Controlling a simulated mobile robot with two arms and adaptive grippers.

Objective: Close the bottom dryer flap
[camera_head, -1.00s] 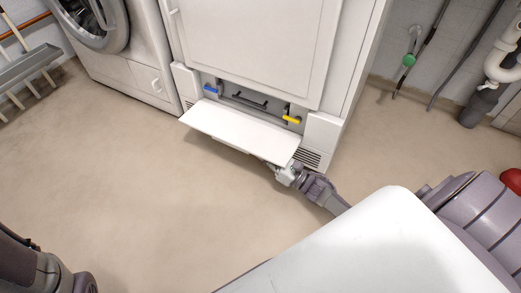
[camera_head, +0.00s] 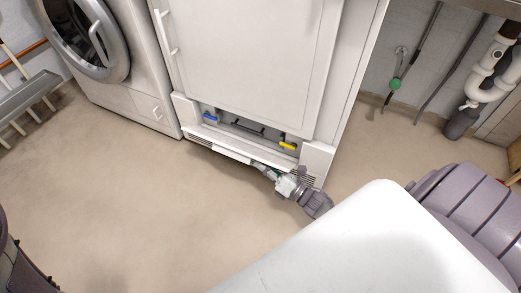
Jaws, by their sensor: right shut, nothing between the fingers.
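The white dryer (camera_head: 245,50) stands at the back. Its bottom flap (camera_head: 215,143) is tilted up from the lower front and shows as a narrow white strip, almost edge-on. The recess behind it is still exposed, with a blue lever (camera_head: 210,117), a yellow lever (camera_head: 287,146) and a dark bar (camera_head: 248,127). My right gripper (camera_head: 265,172) is shut and empty, low in front of the flap's right part. Whether its tips touch the flap is hard to tell. My left gripper is out of view; only part of my left arm shows at the lower left.
A washing machine (camera_head: 112,60) stands to the left of the dryer. A grey rack (camera_head: 25,97) is at the far left. White and grey pipes (camera_head: 483,85) and a hose with a green fitting (camera_head: 395,84) are at the right wall. The floor (camera_head: 130,200) in front is clear.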

